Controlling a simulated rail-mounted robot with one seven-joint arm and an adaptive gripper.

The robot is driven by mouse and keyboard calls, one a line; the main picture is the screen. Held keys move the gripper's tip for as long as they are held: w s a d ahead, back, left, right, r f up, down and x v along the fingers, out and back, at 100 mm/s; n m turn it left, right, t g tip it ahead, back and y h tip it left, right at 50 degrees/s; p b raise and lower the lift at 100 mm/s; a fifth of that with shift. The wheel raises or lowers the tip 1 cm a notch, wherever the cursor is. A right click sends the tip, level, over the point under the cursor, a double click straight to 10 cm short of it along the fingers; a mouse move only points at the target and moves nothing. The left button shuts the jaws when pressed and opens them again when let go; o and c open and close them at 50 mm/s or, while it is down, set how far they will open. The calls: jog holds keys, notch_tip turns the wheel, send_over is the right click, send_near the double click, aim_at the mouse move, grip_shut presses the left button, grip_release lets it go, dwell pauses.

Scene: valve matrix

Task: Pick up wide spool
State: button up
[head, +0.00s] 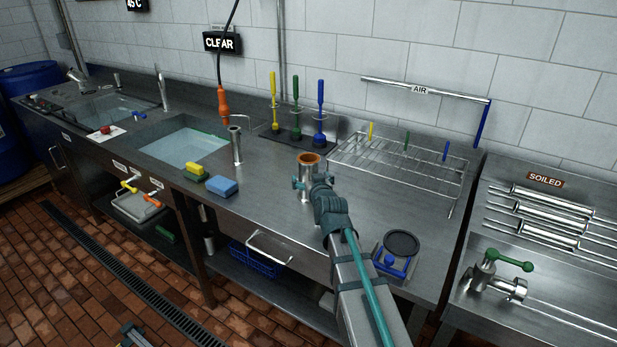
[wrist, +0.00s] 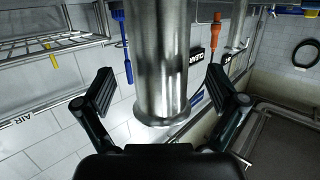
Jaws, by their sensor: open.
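The wide spool (head: 306,168) is a short upright steel cylinder with a flanged rim and an orange-brown top, standing on the steel counter. In the wrist view, a smooth steel cylinder with a flanged end (wrist: 160,60), which looks like this spool, fills the middle. My gripper (head: 312,184) is at the spool's near side, low beside its body. In the wrist view, my gripper (wrist: 160,85) is open, with one black finger on each side of the cylinder and visible gaps to both. The spool's lower part is partly hidden by my gripper.
A wire rack (head: 400,160) stands right of the spool, and a brush stand (head: 293,135) behind it. A thinner steel pipe (head: 236,146), yellow and blue sponges (head: 222,187) and a sink (head: 184,146) lie left. A blue item with a black disc (head: 401,244) sits at front right.

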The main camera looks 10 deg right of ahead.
jog(key=w, duration=0.3)
jog(key=shift+w+f+p, duration=0.2)
jog(key=shift+f+p, duration=0.1)
jog(key=c, duration=1.6)
jog(key=shift+r, duration=0.1)
jog(key=shift+c, duration=0.2)
